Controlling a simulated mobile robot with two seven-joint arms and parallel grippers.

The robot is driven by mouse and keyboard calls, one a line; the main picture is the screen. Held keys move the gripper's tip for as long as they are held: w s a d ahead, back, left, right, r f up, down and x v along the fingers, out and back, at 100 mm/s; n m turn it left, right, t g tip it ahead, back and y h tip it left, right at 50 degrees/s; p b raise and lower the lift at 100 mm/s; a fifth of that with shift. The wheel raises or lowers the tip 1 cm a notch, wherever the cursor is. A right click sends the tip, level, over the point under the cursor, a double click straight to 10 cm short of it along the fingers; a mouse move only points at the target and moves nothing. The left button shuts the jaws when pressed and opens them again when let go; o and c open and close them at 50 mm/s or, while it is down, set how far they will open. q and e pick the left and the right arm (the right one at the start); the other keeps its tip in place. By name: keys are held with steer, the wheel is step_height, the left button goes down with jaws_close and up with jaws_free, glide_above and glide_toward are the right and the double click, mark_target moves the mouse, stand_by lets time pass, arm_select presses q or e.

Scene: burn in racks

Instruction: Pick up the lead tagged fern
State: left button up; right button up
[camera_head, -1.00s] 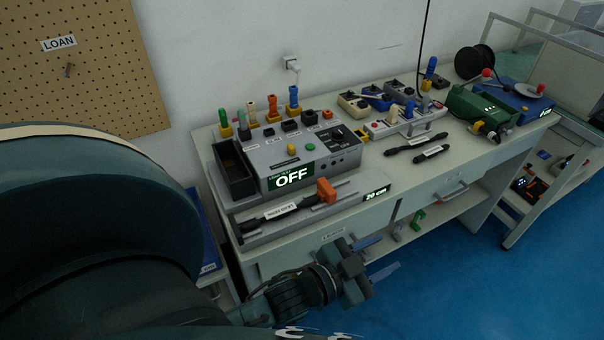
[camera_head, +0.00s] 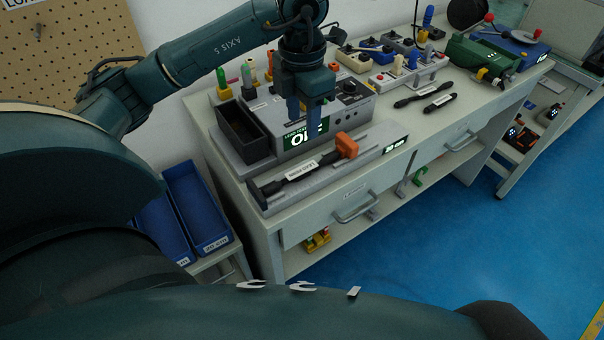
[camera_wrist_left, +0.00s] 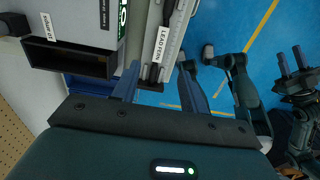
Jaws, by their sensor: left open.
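The lead tagged fern (camera_head: 302,172) lies on the grey measuring ledge at the front of the test unit. It is a black lead with a white tag and an orange end. In the left wrist view its tag (camera_wrist_left: 161,45) reads LEAD FERN. My left gripper (camera_head: 310,112) is open and empty, pointing down above the ledge, in front of the unit's OFF display. In the left wrist view its fingers (camera_wrist_left: 156,84) are on either side of the lead's black end, apart from it. My right gripper (camera_wrist_left: 290,62) shows small at the right edge, its fingers apart.
The test unit (camera_head: 345,112) stands behind the ledge, with a black open bin (camera_head: 240,135) at its left. Two dark leads (camera_head: 424,95) lie to the right on the bench. Blue bins (camera_head: 197,205) stand low at the left. The floor in front is clear.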

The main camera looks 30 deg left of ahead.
arm_select(q)
glide_above(302, 170)
steer(key=f, duration=0.7)
steer(key=shift+w+a+f, duration=0.2)
steer(key=shift+f, duration=0.05)
steer(key=shift+s+d+f+p, duration=0.1)
steer(key=shift+f+p, duration=0.15)
steer(key=shift+f, duration=1.1)
steer(key=shift+s+d+f+p, duration=0.1)
steer(key=shift+f+p, duration=0.1)
steer(key=shift+f, duration=1.1)
steer(key=shift+c, duration=0.4)
jaws_close()
